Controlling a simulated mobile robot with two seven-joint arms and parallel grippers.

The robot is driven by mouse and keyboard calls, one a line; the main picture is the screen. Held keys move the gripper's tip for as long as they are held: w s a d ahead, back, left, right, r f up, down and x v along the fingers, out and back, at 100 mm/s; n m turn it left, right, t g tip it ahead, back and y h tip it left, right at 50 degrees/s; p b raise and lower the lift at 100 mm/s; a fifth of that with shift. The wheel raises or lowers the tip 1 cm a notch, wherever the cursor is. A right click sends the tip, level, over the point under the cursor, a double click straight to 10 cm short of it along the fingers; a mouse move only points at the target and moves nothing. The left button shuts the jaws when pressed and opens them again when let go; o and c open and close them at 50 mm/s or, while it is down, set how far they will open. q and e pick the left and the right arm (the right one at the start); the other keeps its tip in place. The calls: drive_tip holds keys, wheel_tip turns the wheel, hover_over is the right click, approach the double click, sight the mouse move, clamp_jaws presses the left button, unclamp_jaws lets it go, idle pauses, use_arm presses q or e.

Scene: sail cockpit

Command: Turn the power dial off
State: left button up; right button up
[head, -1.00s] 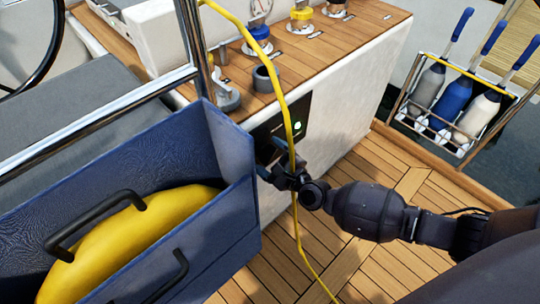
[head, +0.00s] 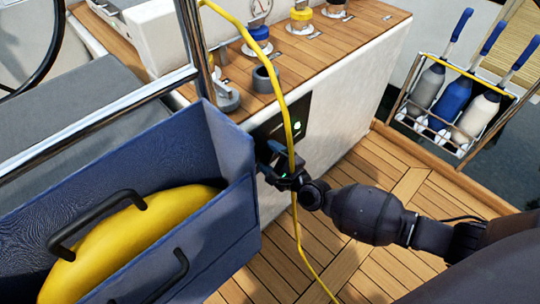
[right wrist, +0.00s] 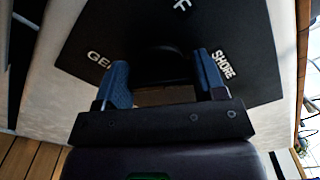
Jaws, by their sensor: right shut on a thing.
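In the right wrist view the panel (right wrist: 255,82) carries white lettering: "SHORE" at right, part of "GEN" at left and an "F" at the top. The dark power dial (right wrist: 165,62) is between the blue fingers of my right gripper (right wrist: 160,82), which is shut on it. Its pointer direction cannot be made out. In the head view my right gripper (head: 272,160) is at the panel, and the dial is hidden. My left gripper is not in view.
A yellow cable (head: 287,100) hangs across the panel, in front of my right gripper in the picture. A blue bin (head: 215,225) with a yellow object (head: 130,232) stands close at left.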

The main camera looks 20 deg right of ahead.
drive_tip(key=n, duration=0.2)
drive_tip(key=shift+n, duration=0.4)
drive_tip(key=n, duration=0.2)
drive_tip(key=shift+n+p, duration=0.3)
drive_tip(key=shift+n, duration=0.1)
drive_tip(key=n, duration=0.2)
drive_tip(key=shift+n, duration=0.4)
drive_tip(key=n+p, duration=0.1)
drive_tip(key=n, duration=0.3)
drive_tip(key=shift+f+n, duration=0.15)
drive_tip(key=shift+n, duration=0.25)
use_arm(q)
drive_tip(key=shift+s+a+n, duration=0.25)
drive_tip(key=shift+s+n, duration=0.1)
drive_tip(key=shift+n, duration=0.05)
use_arm(e)
drive_tip(key=shift+f+n, duration=0.1)
drive_tip(key=shift+n, duration=0.9)
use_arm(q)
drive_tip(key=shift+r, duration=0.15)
use_arm(e)
drive_tip(key=o, duration=0.9)
